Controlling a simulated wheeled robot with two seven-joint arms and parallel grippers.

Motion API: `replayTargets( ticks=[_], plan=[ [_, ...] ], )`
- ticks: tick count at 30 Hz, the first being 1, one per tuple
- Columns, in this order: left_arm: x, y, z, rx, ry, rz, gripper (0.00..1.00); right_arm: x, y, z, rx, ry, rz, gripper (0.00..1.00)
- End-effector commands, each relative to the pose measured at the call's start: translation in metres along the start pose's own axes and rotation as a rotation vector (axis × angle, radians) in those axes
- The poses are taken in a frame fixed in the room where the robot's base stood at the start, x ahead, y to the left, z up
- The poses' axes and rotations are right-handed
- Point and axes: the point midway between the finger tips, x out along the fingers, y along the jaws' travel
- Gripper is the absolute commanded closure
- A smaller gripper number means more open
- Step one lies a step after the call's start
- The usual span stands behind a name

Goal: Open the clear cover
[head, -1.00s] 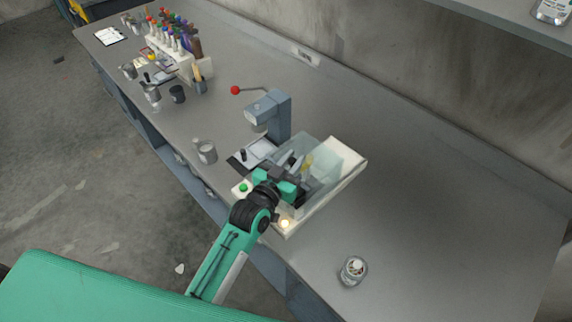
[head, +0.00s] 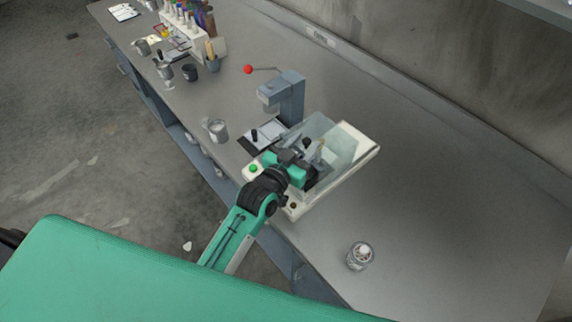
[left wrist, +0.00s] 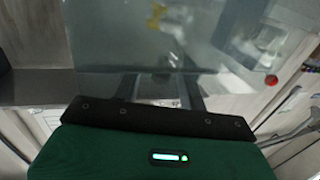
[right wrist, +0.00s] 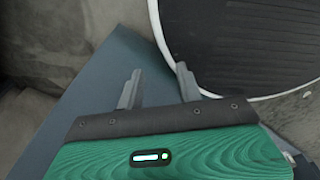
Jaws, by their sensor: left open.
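The clear cover (head: 338,138) is a see-through box on a cream-coloured machine base (head: 357,158) near the middle of the bench. My left gripper (head: 305,158) is at the cover's near left side, and the arm hides part of the base. In the left wrist view the clear cover (left wrist: 165,35) fills the space before the open fingers (left wrist: 160,92); contact cannot be told. A yellow part shows through the cover. My right gripper (right wrist: 158,88) is open and empty, away from the bench, and is not in the head view.
A grey press (head: 285,95) with a red-knobbed lever stands behind the machine. A metal cup (head: 216,130) is to the left, and a small jar (head: 360,256) is at the front right. A rack of coloured bottles is at the far left. The right part of the bench is clear.

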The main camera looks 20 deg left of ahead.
Motion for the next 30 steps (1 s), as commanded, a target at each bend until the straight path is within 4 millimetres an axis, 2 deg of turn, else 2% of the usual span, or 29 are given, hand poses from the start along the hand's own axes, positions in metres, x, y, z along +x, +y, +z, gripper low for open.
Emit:
replayTargets(
  ticks=[9, 15, 21, 30],
  plan=[
    [-0.066, 0.000, 0.004, -0.001, -0.002, 0.000, 0.58, 0.022, 0.000, 0.002, 0.000, 0.000, 0.000, 0.64],
    [-0.098, 0.000, 0.004, -0.002, -0.002, 0.000, 0.58, 0.031, -0.001, 0.003, 0.000, 0.000, 0.000, 0.64],
    [-0.114, 0.000, 0.001, -0.001, 0.000, 0.000, 0.58, 0.034, -0.001, 0.003, 0.000, 0.000, 0.000, 0.64],
    [-0.117, 0.000, 0.000, -0.001, 0.000, 0.000, 0.58, 0.034, -0.001, 0.003, 0.000, 0.000, 0.000, 0.64]
  ],
)
